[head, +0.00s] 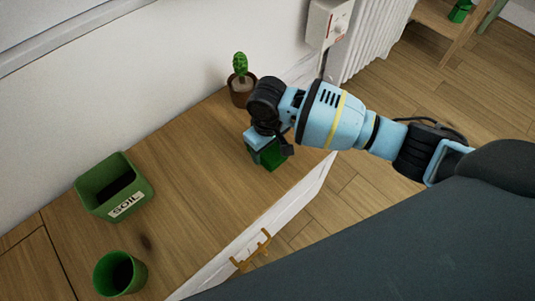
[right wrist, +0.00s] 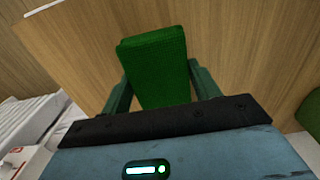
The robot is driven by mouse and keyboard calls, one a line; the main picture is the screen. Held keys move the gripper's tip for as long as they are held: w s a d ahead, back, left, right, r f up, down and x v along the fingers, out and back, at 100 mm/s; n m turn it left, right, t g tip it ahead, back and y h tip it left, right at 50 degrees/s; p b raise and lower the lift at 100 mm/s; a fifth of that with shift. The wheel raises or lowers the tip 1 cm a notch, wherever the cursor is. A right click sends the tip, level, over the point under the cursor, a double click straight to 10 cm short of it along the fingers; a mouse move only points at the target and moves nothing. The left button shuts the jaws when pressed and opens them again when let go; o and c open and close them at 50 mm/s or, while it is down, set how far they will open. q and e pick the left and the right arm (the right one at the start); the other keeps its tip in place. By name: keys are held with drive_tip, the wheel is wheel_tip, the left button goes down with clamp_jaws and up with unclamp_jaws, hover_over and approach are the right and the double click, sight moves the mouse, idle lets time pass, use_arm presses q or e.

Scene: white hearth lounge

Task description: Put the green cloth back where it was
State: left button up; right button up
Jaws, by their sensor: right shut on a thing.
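The green cloth (head: 273,158) is a folded, block-like bundle at the far end of the wooden cabinet top. My right gripper (head: 267,148) is shut on it from above and partly hides it. In the right wrist view, the cloth (right wrist: 157,65), with a knitted texture, stands between the two fingers of the right gripper (right wrist: 160,88). I cannot tell whether the cloth touches the wood or is just above it. My left gripper is not in view.
A potted cactus (head: 240,80) stands close behind the gripper by the wall. A green SOIL bin (head: 138,205) and a green pot (head: 101,276) stand nearer on the cabinet top (head: 190,170). Between them and the cloth the wood is clear. A radiator (head: 372,40) is beyond.

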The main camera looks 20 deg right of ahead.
sight(268, 156)
wheel_tip(268, 156, down, 4)
drive_tip(key=shift+r+b, duration=0.1)
drive_tip(key=shift+b, duration=0.8)
drive_tip(key=shift+r, duration=0.15)
drive_tip(key=o, duration=0.8)
drive_tip(key=shift+o, duration=0.7)
